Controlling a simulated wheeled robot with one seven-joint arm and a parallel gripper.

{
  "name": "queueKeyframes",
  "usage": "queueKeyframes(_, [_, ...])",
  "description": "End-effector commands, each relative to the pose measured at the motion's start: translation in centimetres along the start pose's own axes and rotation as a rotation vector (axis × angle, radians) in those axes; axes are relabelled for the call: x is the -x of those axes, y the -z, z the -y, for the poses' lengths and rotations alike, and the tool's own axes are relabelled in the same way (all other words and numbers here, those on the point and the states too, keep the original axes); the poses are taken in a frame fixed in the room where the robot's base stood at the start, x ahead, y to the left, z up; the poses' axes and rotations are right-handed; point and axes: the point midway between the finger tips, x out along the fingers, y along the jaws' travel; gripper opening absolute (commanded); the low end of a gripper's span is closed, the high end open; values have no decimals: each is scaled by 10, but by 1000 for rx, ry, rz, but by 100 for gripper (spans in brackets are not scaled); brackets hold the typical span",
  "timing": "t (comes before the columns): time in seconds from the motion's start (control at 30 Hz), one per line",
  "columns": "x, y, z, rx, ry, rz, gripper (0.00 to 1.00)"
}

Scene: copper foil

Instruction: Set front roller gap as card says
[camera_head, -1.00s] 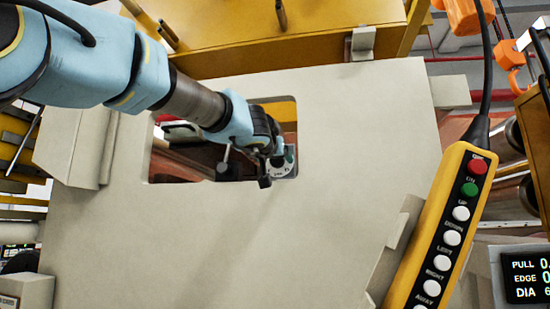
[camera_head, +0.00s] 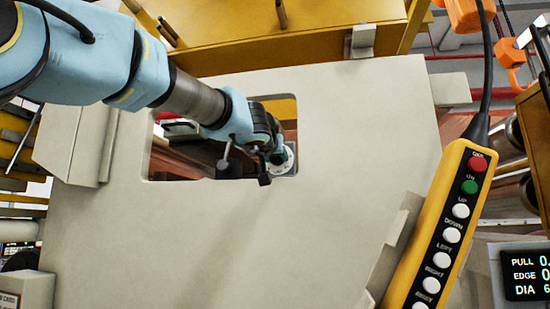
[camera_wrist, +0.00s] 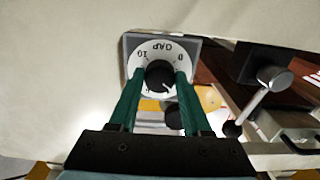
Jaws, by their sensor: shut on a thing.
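The round white GAP dial (camera_wrist: 145,53) has a black centre knob (camera_wrist: 159,74) and sits on a grey plate at the machine opening in the wrist view. My gripper (camera_wrist: 158,78) has its two green fingers on either side of the knob, closed on it. The pointer's exact reading is too small to tell. In the head view my gripper (camera_head: 272,158) reaches to the right edge of the window, and the dial (camera_head: 286,162) is partly hidden behind it. No card that I can read is in view.
A lever with a grey round knob (camera_wrist: 276,79) stands right of the dial. The pale panel (camera_head: 230,230) surrounds the window. A yellow button pendant (camera_head: 430,235) hangs at the right, near a PULL, EDGE and DIA display (camera_head: 526,276).

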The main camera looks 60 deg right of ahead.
Motion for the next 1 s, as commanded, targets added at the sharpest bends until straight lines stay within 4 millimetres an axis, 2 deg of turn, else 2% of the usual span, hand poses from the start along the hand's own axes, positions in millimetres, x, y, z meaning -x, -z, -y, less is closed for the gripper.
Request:
queueKeyframes(0.37, [0, -1, 0, -155, 0, -1, 0])
queueKeyframes(1.0, [0, 0, 1, -748, 0, 0, 0])
